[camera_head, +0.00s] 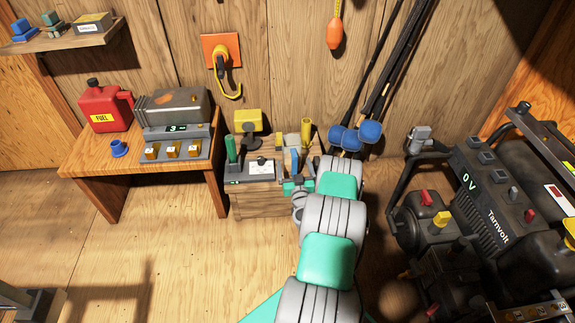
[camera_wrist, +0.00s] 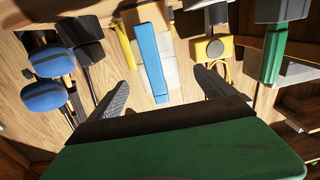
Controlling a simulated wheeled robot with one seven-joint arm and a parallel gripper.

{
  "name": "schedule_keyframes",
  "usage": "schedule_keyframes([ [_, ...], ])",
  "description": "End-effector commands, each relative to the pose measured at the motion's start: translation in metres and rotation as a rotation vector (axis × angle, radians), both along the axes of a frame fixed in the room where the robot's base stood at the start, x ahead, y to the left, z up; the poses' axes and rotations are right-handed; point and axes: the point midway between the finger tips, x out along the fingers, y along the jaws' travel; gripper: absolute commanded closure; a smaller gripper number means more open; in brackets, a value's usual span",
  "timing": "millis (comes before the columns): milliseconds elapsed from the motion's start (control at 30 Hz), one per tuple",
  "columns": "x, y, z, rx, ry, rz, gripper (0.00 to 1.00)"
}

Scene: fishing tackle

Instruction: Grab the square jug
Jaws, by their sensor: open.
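The only jug I can make out is a red, boxy one (camera_head: 106,108) with a yellow FUEL label and a black cap. It stands upright at the back left of the wooden table in the head view, and I do not see it in the wrist view. My gripper (camera_head: 297,187) is well to its right, over the low wooden crate, and much of it is hidden by my arm. In the wrist view my gripper (camera_wrist: 161,84) is open, with its two dark fingers apart. A blue upright piece (camera_wrist: 152,65) shows beyond the fingers, not held.
The wooden table (camera_head: 82,160) also holds a grey machine (camera_head: 178,107) beside the jug and a small blue cup (camera_head: 119,148). The low crate (camera_head: 262,205) bears several upright tools. A dark generator (camera_head: 480,200) stands at right. The floor at front left is mostly clear.

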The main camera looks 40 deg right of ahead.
Motion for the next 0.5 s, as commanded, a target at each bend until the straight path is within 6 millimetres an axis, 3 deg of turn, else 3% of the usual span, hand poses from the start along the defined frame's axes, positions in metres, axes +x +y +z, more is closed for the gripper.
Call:
schedule_keyframes([
  [500, 0.052, -0.032, 0.003, 0.002, 0.000, 0.004, 0.06],
])
